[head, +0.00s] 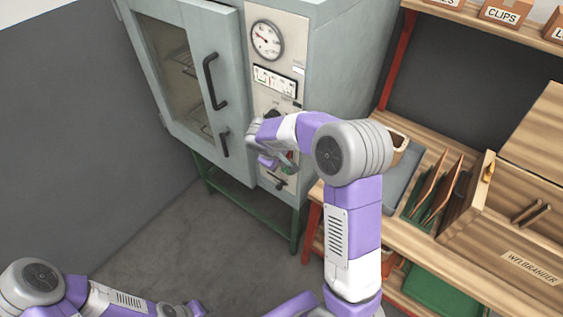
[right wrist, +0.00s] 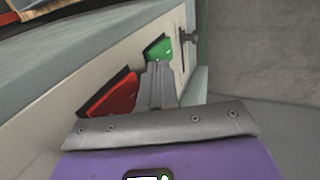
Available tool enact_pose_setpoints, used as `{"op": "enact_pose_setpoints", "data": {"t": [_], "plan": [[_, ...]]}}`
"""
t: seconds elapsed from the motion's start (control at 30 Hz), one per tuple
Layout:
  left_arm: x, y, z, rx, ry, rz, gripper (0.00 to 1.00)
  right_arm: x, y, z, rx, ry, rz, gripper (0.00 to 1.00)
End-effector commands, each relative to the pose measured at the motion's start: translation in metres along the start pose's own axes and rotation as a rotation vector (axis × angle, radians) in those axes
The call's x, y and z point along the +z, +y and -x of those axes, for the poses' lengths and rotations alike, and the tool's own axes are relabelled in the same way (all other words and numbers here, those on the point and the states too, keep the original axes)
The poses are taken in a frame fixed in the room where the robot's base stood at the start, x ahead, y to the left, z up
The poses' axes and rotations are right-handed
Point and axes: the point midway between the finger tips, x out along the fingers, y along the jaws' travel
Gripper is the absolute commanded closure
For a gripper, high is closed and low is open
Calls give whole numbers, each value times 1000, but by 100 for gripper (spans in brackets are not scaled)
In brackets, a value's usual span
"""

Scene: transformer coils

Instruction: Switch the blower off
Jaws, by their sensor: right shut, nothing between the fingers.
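The grey oven cabinet (head: 220,60) has a control panel (head: 292,30) at its right side. My right gripper (head: 268,162) is in front of the panel's lower part and hides some controls. In the right wrist view its fingers (right wrist: 159,68) are shut and empty, with the tips close to the green switch (right wrist: 158,47). A red switch (right wrist: 110,95) is left of the fingers. Both switches sit in dark frames; I cannot tell whether the fingertips touch the green one. My left arm shows at the bottom left, its gripper not clearly seen.
A dial gauge (head: 267,40) and a label strip (head: 275,80) are above a dark knob (head: 272,115). A lever (head: 280,183) is below my right gripper. A wooden bench (head: 440,235) with folders (head: 435,190) stands at the right. Floor at the left is clear.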

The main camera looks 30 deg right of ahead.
Motion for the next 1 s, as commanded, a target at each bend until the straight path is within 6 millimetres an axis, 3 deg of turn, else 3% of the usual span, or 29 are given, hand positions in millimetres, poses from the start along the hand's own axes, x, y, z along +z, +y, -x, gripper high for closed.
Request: {"op": "enact_pose_setpoints", "data": {"t": [0.33,0.57,0.8,1.0], "plan": [[0,-1,-2,0,0,0,57,-1,-3,1,0,1,2,100],[0,-4,-12,0,0,0,57,-6,-34,19,1,4,6,100],[0,2,6,0,0,0,57,-5,-18,77,1,4,-1,100],[0,5,13,0,0,0,57,-5,-11,107,0,2,0,100]]}}
